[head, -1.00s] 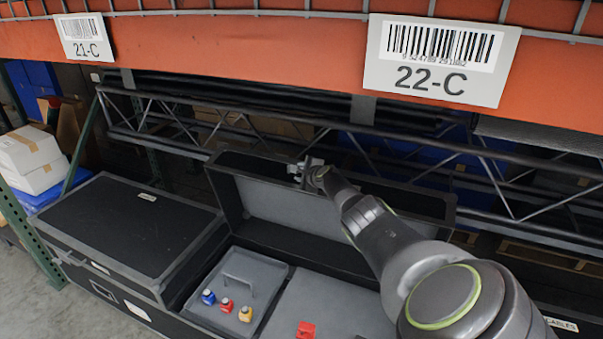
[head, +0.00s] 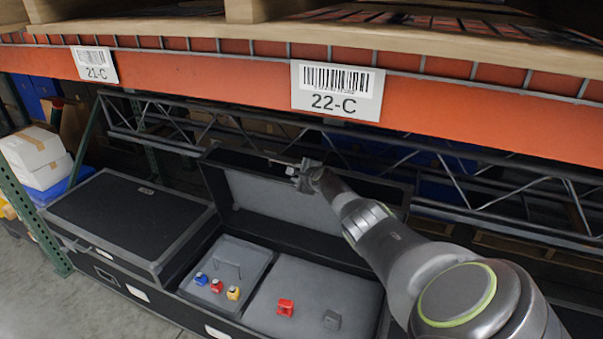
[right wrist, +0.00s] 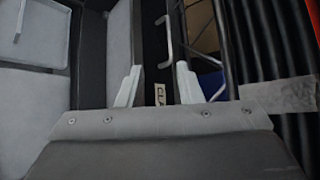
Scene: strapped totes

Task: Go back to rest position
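My right arm comes in from the right in the head view. Its gripper (head: 304,176) is at the raised lid (head: 285,200) of an open black case, close to the lid's top edge. In the right wrist view the two pale fingers of my right gripper (right wrist: 158,85) stand apart. The dark lid edge with a small label (right wrist: 159,95) shows between or beyond them; I cannot tell whether they touch it. My left gripper is not in view.
The open case has grey foam (head: 350,290) with blue, red, yellow and grey small pieces. A closed black case (head: 130,220) stands to the left. An orange shelf beam (head: 200,75) and a black truss (head: 450,185) run behind and above. White boxes (head: 35,155) stand far left.

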